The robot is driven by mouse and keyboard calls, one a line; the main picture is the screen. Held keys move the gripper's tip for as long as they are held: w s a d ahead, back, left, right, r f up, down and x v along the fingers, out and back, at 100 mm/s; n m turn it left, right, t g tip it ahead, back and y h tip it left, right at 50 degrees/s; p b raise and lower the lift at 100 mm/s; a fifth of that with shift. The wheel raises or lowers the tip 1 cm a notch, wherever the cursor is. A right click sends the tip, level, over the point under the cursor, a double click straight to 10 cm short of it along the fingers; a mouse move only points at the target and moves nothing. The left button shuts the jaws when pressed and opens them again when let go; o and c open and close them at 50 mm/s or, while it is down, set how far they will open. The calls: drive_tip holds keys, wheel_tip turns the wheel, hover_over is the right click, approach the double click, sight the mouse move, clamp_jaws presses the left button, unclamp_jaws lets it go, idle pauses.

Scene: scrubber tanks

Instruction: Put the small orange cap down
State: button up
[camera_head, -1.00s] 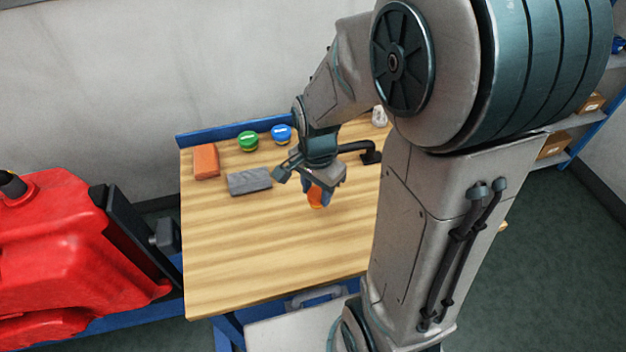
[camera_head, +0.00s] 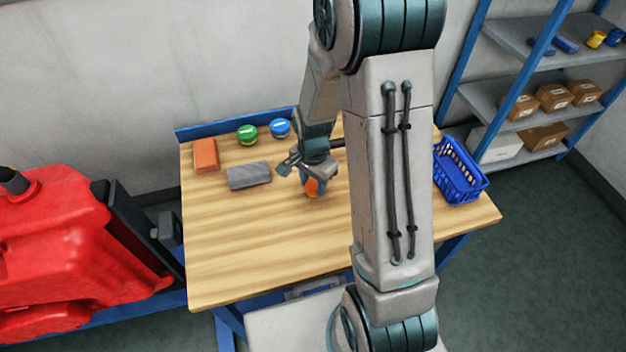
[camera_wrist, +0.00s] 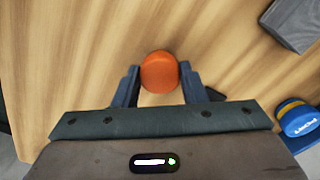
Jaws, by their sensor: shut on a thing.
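The small orange cap (camera_head: 312,187) is between the fingers of my gripper (camera_head: 309,186) over the wooden table (camera_head: 250,255). In the wrist view the round orange cap (camera_wrist: 160,72) sits between the two dark fingers of my gripper (camera_wrist: 160,84), which are shut on it. The cap is close to the tabletop; I cannot tell whether it touches the wood. My arm hides part of the table to the right.
A grey block (camera_head: 249,176), an orange block (camera_head: 205,155), a green-topped cap (camera_head: 247,134) and a blue-topped cap (camera_head: 280,128) are at the table's back left. A blue basket (camera_head: 460,172) stands at the right. The front left of the table is clear. A red machine (camera_head: 70,250) stands left.

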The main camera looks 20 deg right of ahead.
sight(313, 186)
drive_tip(key=shift+f, duration=0.2)
drive_tip(key=o, duration=1.1)
drive_tip(key=shift+r, duration=0.1)
wheel_tip(313, 186, up, 12)
drive_tip(key=shift+s+r+n+t+b, duration=0.1)
drive_tip(key=shift+s+r+n+t, duration=0.45)
drive_tip(key=shift+s+r+n, duration=1.55)
drive_tip(key=shift+s+r+n+t+b, duration=0.15)
drive_tip(key=shift+s+r+n+t, duration=0.7)
drive_tip(key=shift+s+n, duration=1.4)
drive_tip(key=shift+s+r+n+t+b, duration=0.1)
drive_tip(key=shift+s+r+n+t, duration=0.2)
drive_tip(key=shift+s+r+n, duration=1.95)
